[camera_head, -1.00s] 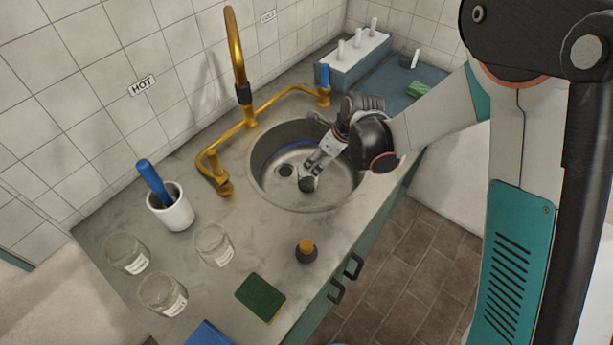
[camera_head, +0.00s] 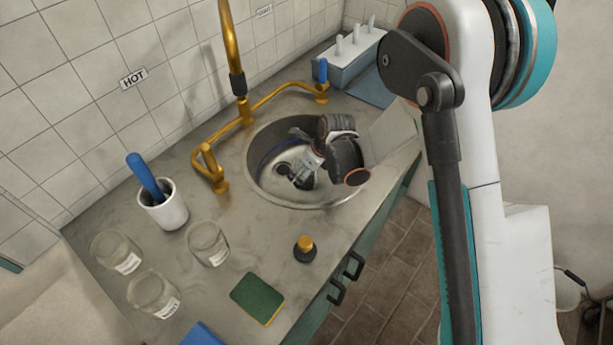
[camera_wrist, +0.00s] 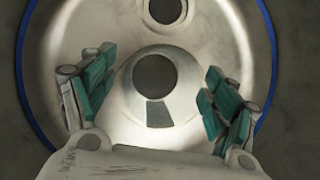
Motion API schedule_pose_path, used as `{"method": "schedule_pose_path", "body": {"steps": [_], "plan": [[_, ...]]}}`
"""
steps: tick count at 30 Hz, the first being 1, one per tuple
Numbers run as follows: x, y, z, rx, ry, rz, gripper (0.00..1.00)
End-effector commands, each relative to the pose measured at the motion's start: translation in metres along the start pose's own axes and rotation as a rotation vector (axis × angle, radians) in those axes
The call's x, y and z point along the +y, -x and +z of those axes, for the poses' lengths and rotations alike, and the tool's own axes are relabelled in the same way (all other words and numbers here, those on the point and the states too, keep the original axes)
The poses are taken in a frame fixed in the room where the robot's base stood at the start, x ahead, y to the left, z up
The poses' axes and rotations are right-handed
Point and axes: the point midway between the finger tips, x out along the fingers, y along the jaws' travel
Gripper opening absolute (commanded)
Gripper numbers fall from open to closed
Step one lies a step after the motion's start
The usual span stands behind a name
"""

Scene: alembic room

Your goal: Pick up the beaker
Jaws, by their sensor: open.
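A pale, cone-shaped vessel with a round dark mouth and a dark patch on its side, which looks like the beaker (camera_wrist: 180,103), stands in the sink. It shows in the wrist view between the two teal-padded fingers of my gripper (camera_wrist: 160,95). The fingers are spread wide, with a gap on each side of the vessel. In the head view my gripper (camera_head: 303,176) is down inside the round metal sink (camera_head: 318,199), and I cannot make out the vessel clearly there.
The sink wall and a blue ring surround my gripper. The drain (camera_wrist: 165,10) is beyond the vessel. Brass taps (camera_head: 240,117) rise behind the sink. Glass jars (camera_head: 207,246), a white cup (camera_head: 166,212), a dark bottle with an orange top (camera_head: 304,248) and a green sponge (camera_head: 257,299) stand on the counter.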

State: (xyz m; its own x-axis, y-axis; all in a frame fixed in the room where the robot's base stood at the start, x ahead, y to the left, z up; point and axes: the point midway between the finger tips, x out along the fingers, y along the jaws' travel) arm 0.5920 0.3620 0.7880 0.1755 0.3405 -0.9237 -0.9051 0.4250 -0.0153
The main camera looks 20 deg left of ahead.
Motion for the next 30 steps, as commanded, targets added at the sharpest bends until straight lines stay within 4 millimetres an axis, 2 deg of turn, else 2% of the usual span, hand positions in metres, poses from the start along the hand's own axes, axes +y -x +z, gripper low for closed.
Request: {"method": "schedule_pose_path", "body": {"steps": [1,6,13,14,21,22,30], "plan": [[0.001,-0.012,0.0,0.0,0.001,0.0,0.79],[0.001,-0.033,0.001,0.0,0.001,0.0,0.79],[0.001,-0.034,0.002,0.0,0.001,0.0,0.79],[0.001,-0.034,0.002,0.0,0.001,0.0,0.77],[0.001,-0.034,0.002,0.0,0.001,0.0,0.23],[0.001,-0.034,0.002,0.0,0.001,0.0,0.19],[0.001,-0.034,0.002,0.0,0.001,-0.001,0.19]]}}
